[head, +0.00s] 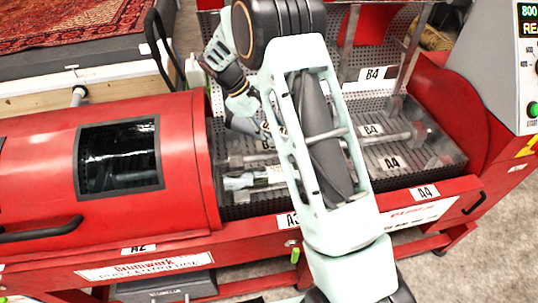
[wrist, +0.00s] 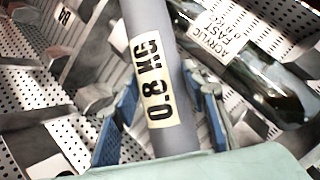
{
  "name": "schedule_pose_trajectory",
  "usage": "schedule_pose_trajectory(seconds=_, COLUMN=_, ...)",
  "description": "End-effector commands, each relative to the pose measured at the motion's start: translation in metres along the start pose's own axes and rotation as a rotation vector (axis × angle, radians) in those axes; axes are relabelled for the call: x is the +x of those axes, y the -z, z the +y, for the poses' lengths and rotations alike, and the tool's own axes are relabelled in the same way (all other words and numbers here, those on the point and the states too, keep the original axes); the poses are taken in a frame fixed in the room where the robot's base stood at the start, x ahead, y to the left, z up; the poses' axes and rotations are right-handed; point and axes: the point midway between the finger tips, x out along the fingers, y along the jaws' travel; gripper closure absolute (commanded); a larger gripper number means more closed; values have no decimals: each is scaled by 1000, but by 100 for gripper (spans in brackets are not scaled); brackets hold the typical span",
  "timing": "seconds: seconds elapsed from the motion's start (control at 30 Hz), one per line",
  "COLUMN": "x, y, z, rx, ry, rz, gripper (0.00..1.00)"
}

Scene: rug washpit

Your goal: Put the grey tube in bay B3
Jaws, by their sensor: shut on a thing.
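The grey tube (wrist: 145,22) carries a "0.8 KG" label and crosses the wrist view nearly upright. My gripper (wrist: 162,95) is shut on it, with a blue-padded finger on each side. In the head view my gripper (head: 256,128) is low over the perforated trough, partly hidden by my own arm. A greyish rod (head: 388,140) runs right from behind my arm across the trough; I cannot tell if it is the held tube. A tag (wrist: 65,16) starting with B shows in the wrist view; its number is unclear. Bay B3's label is not clearly readable.
Labels B4 (head: 376,74) and A4 (head: 425,192) mark the trough's right side. A red cover (head: 190,190) with a dark window closes the left side.

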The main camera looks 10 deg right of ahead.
Motion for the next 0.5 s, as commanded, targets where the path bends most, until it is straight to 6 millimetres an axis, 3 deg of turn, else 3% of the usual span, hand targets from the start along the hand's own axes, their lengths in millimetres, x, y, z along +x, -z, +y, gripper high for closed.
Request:
schedule_pose_trajectory(seconds=0.23, x=5, y=22, z=24, rx=-163, ry=-96, rz=51, gripper=100)
schedule_pose_trajectory(seconds=0.5, x=-10, y=41, z=53, rx=-411, ry=-227, rz=118, gripper=100)
